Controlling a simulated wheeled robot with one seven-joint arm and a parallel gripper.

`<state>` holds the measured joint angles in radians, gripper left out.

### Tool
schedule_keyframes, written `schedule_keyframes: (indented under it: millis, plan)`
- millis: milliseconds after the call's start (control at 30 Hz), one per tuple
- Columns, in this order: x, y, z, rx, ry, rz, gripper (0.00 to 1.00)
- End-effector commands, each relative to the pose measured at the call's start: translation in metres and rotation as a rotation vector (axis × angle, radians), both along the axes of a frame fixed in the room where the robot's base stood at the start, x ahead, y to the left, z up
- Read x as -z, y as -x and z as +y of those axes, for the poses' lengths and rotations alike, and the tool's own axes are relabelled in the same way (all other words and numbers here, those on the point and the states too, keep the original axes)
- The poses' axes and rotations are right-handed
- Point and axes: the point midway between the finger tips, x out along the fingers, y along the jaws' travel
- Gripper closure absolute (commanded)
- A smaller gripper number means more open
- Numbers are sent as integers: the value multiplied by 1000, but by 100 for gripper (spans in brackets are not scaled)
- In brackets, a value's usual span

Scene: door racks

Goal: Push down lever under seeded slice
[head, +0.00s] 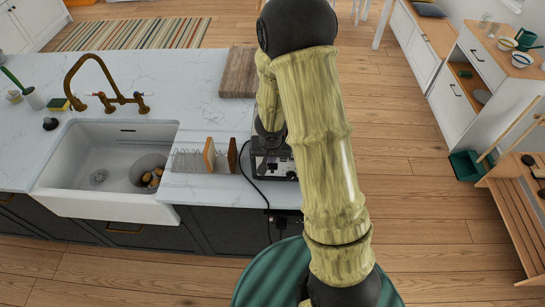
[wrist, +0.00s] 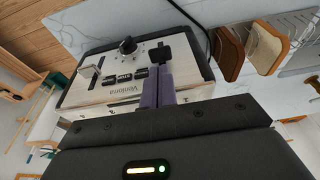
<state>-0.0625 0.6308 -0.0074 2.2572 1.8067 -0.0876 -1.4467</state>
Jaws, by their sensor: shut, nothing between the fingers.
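The toaster (wrist: 110,85) has a pale front panel with a dark round knob (wrist: 127,45) and several small dark buttons. A dark lever tab (wrist: 160,54) sits beside my fingertips, and a paler lever (wrist: 90,68) is further left on the panel. My gripper (wrist: 166,78) is shut and empty, its purple fingers against or just in front of the panel by the dark tab; I cannot tell if they touch it. In the head view my arm partly covers the toaster (head: 272,168). No slice shows in the toaster slots, and I cannot tell which slice is seeded.
A wooden board (head: 238,72) lies behind. The sink (head: 105,165) is further left. A dark cord (head: 250,178) hangs over the counter front.

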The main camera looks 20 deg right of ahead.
Motion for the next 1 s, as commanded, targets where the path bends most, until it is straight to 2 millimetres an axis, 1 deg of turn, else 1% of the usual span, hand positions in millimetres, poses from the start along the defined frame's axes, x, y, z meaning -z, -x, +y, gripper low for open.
schedule_keyframes:
  millis: [33,100,233,367,733,1000]
  plan:
    - [15,-2,-1,0,0,0,100]
    - [24,-4,-2,1,0,0,100]
    - [36,-8,-3,1,0,-1,100]
    - [41,-10,-4,1,0,0,100]
    - [41,-10,-4,0,0,0,100]
    - [54,-10,-4,0,0,0,100]
